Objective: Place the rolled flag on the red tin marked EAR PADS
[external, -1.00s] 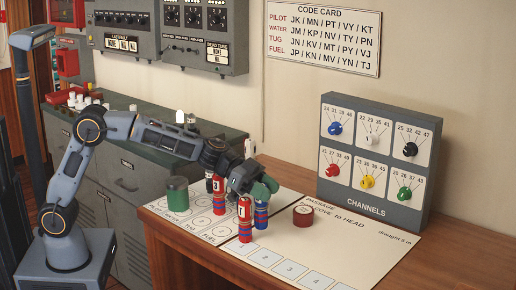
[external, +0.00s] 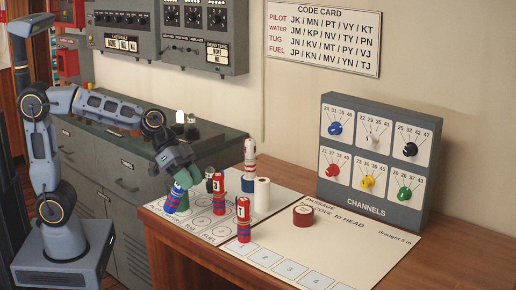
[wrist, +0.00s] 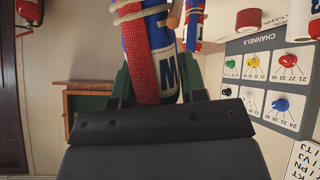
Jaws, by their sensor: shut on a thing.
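My gripper (external: 181,180) is shut on a rolled flag (external: 177,198), held tilted above the left end of the chart in the external view. In the wrist view the rolled flag (wrist: 160,55) is blue, white and red, with a letter M and cord around it, between the dark green fingers (wrist: 157,95). The red tin (external: 303,216) stands apart on the chart, right of the middle; its marking is not legible. A dark red round thing in the upper right of the wrist view looks like the same tin (wrist: 254,18). My gripper is well left of the tin.
Other rolled flags stand upright: a front one (external: 243,220), a middle one (external: 218,193) and a back one (external: 249,167). A white roll (external: 262,195) stands near them. The CHANNELS panel (external: 375,160) rises behind the tin. The chart right of the tin is clear.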

